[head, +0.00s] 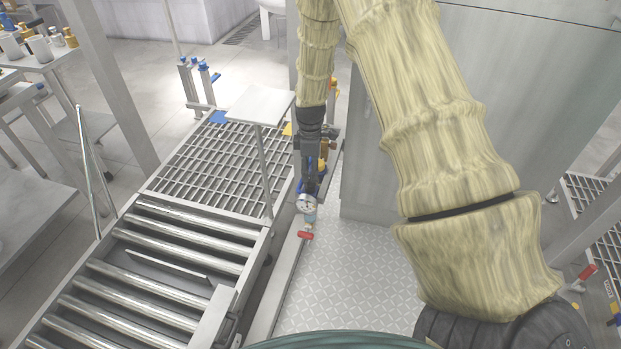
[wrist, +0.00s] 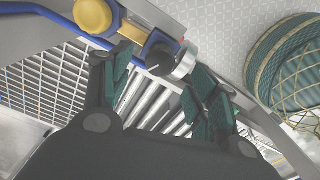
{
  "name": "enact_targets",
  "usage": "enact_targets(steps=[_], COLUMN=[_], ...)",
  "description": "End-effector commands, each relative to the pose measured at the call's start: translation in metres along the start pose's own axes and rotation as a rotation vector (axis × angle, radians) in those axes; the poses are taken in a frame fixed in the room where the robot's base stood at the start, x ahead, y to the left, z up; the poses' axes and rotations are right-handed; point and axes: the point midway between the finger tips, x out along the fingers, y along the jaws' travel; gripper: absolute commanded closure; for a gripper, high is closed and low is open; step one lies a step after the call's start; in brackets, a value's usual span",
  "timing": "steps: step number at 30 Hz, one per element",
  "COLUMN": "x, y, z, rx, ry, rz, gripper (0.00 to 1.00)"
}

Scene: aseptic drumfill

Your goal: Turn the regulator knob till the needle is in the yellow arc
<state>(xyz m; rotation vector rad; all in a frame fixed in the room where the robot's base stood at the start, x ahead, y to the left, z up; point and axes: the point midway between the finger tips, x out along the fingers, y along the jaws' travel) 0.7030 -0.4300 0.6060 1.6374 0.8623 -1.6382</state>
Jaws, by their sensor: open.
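The regulator knob (wrist: 160,59) shows in the wrist view as a dark round cap just ahead of and between the fingertips. My gripper (wrist: 161,66) is open, one finger on each side of the knob; I cannot tell whether either touches it. The pressure gauge (wrist: 186,60) is seen edge-on beside the knob as a silvery rim. In the head view the gauge's white dial (head: 307,203) faces me just below my gripper (head: 310,180). The needle and yellow arc are too small to read. The knob is not clearly visible in the head view.
A red handle (head: 305,235) sits below the gauge. A yellow round part (wrist: 93,15) and blue tubing (wrist: 40,8) lie near the knob. A roller conveyor (head: 180,235) runs to the left, and a tall grey cabinet (head: 375,160) stands to the right. Patterned floor (head: 345,275) is clear between.

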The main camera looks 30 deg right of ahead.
Motion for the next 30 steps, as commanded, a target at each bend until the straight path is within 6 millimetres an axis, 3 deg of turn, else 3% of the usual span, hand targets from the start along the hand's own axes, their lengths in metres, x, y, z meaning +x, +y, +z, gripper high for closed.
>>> enact_targets(steps=[3, 9, 22, 30], x=[0.02, 0.039, 0.046, 0.045], y=[-0.001, 0.0, 0.0, 0.0], z=[0.0, 0.0, 0.0, 0.0], rx=[-0.001, 0.0, 0.0, 0.0], ry=[-0.001, 0.0, 0.0, 0.0], rz=[-0.002, 0.001, 0.001, 0.001], gripper=[0.4, 0.4, 0.4, 0.87])
